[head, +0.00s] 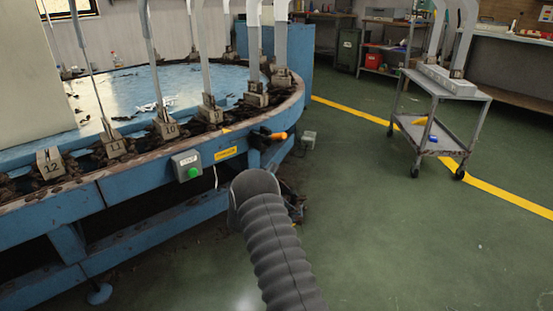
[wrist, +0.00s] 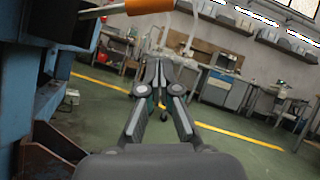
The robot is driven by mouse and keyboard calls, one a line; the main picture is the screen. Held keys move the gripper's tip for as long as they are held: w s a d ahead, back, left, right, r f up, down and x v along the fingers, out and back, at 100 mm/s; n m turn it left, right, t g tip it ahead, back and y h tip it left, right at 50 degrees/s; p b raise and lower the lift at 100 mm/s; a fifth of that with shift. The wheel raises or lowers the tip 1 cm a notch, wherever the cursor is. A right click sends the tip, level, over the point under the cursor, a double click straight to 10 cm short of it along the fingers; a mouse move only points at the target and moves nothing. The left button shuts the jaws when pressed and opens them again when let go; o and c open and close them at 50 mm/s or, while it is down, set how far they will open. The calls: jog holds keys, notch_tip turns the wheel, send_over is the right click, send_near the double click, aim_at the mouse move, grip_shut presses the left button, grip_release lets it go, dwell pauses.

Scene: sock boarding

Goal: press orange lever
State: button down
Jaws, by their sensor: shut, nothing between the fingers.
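The orange lever (head: 276,135) sticks out to the right from the rim of the blue round machine (head: 145,185) in the head view. In the wrist view the orange lever (wrist: 148,6) is at the top edge, partly cut off, with its metal rod running left to the blue frame. My gripper (wrist: 160,72) is shut and empty, and its fingertips show below the lever in the picture, apart from it. In the head view my grey sleeved arm hides most of my gripper, which is below and in front of the lever.
A grey box with a green button (head: 194,173) is on the machine rim, left of the lever. A yellow label (head: 226,153) is beside it. A small grey pedal box (head: 309,139) lies on the floor. A metal cart (head: 440,95) stands at right; green floor between is clear.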

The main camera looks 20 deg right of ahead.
jog(key=v, duration=0.4)
jog(key=shift+s+a+f, duration=0.1)
jog(key=shift+s+f, duration=0.05)
jog(key=shift+s, duration=0.1)
